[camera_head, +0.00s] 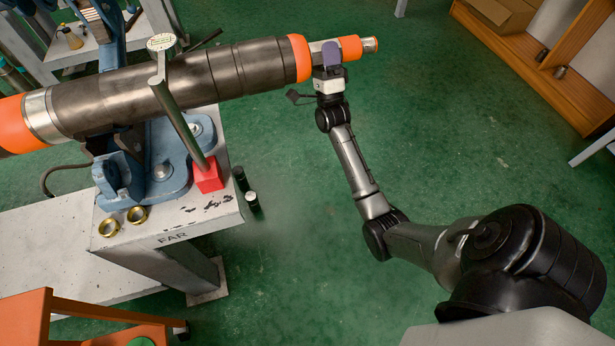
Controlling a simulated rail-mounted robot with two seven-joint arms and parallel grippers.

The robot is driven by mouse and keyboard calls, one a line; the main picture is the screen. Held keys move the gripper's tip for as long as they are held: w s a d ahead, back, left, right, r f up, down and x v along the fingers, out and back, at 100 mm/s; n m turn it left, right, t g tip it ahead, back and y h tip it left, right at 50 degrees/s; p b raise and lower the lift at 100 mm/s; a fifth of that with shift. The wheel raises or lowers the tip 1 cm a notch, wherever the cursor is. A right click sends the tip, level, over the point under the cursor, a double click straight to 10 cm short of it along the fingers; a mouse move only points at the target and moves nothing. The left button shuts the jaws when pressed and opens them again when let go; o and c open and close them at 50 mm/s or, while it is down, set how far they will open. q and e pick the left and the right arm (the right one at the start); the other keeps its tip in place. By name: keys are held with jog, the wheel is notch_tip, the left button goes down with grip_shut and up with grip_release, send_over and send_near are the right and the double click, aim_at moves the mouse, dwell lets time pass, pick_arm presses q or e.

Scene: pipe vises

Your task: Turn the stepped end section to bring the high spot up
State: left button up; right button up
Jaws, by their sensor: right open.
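A thick dark pipe (180,84) with orange bands lies across a blue vise (160,155) at the upper left. Its narrower stepped end section (351,48), orange with a metal tip, sticks out at the right end. My right gripper (330,56) is at this end section, just right of the wide orange band (299,58). A purple-grey finger shows in front of the section; any other finger is hidden. The gripper is open, and contact cannot be told. The high spot cannot be made out. My left gripper is not in view.
Green floor between is clear.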

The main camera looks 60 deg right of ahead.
jog(key=g+y+p, duration=0.1)
jog(key=p, duration=0.2)
jog(key=g+y+p, duration=0.1)
jog(key=g+p, duration=0.1)
jog(key=p, duration=0.1)
jog(key=shift+r, duration=0.4)
jog(key=p+v, duration=0.3)
jog(key=v, duration=1.2)
jog(key=w+f+n+g+y, duration=0.5)
jog(key=f+n+g+y, duration=0.3)
jog(key=n, duration=0.4)
jog(key=s+a+f+n+g+y+b, duration=0.1)
jog(key=s+a+n+g+y, duration=0.2)
jog(key=a+n, duration=0.3)
jog(key=s+a+f+n+g+y+b, duration=0.1)
jog(key=s+a+n+g+y, duration=0.2)
jog(key=a, duration=0.8)
jog(key=s+n, duration=0.2)
jog(key=shift+a+n+y, duration=0.25)
jog(key=shift+n+y, duration=0.15)
